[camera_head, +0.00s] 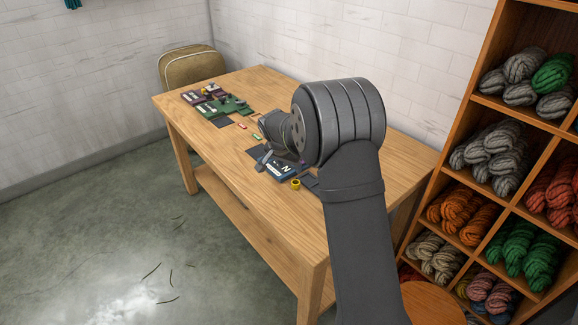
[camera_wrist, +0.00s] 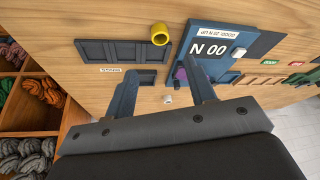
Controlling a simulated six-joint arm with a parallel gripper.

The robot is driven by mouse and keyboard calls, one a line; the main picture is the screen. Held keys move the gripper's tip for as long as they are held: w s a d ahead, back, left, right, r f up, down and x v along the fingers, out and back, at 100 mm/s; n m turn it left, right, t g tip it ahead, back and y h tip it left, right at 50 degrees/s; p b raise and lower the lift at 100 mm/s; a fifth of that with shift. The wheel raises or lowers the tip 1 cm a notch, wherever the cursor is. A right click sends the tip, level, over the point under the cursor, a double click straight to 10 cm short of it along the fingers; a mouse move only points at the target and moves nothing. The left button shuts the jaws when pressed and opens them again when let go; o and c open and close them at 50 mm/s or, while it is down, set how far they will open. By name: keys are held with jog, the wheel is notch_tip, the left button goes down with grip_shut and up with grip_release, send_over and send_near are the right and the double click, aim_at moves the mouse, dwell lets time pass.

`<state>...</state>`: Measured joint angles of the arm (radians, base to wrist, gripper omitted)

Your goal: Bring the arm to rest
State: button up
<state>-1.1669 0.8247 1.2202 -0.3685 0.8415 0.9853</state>
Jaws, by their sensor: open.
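My gripper (camera_wrist: 160,72) is open above the wooden table (camera_head: 225,180), and nothing shows held between its two fingers in the wrist view. In the head view my dark arm reaches in from the lower right and bends over the table. It hides part of the table top and most of the gripper.
A yellow cup-like piece (camera_wrist: 160,34) and dark flat panels (camera_wrist: 110,51) lie near the gripper. Green and purple boards (camera_head: 228,107) lie at the table's far end. A shelf of wool skeins (camera_head: 485,150) stands at right. Floor at left is open.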

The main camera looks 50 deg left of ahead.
aim_at(295, 181)
jog(key=x, duration=1.2)
jog(key=shift+r, duration=1.3)
